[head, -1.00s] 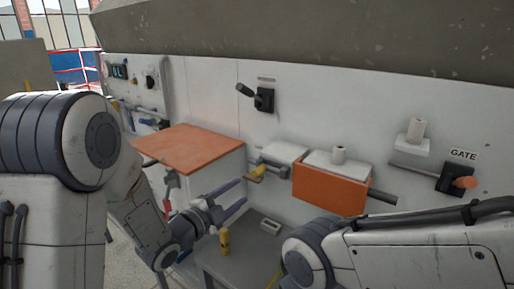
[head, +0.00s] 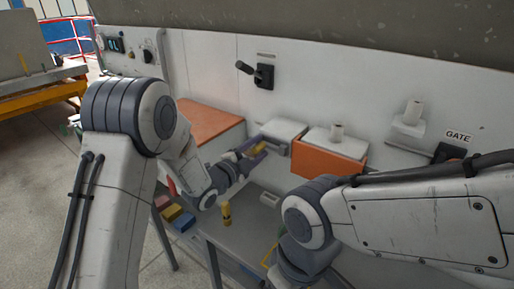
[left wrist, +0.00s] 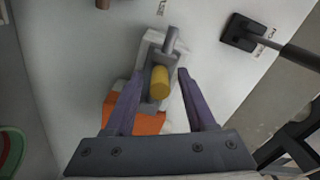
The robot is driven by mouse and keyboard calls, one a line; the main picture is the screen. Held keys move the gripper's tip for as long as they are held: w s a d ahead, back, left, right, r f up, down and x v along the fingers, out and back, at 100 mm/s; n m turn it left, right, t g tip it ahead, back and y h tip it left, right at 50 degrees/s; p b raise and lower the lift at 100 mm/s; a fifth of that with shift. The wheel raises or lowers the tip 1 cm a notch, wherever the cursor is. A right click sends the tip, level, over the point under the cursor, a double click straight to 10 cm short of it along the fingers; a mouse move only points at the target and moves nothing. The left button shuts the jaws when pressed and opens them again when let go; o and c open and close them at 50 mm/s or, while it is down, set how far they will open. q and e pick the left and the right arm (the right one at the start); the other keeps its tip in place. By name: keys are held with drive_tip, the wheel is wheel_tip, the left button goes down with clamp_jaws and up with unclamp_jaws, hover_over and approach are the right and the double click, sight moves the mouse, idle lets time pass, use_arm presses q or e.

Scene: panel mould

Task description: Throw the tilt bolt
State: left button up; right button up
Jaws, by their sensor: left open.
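The tilt bolt appears to be the grey bracket and rod with a yellow handle (head: 259,149) on the white panel, left of the orange-fronted box. No label on it can be read. In the left wrist view the yellow handle (left wrist: 160,83) stands between the two purple fingers of my left gripper (left wrist: 157,76), with a gap on each side. The grey bracket (left wrist: 150,58) lies behind it. My left gripper (head: 252,151) is open, with its fingers around the handle in the head view. My right arm enters at the right; its gripper is hidden.
A black lever (head: 262,75) sticks out of the wall above; it also shows in the left wrist view (left wrist: 283,46). The orange-fronted box (head: 325,160) stands close on the right. The GATE switch (head: 450,152) is partly behind my right arm. An orange-topped cabinet (head: 205,122) stands left.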

use_arm(q)
clamp_jaws()
idle(1.4)
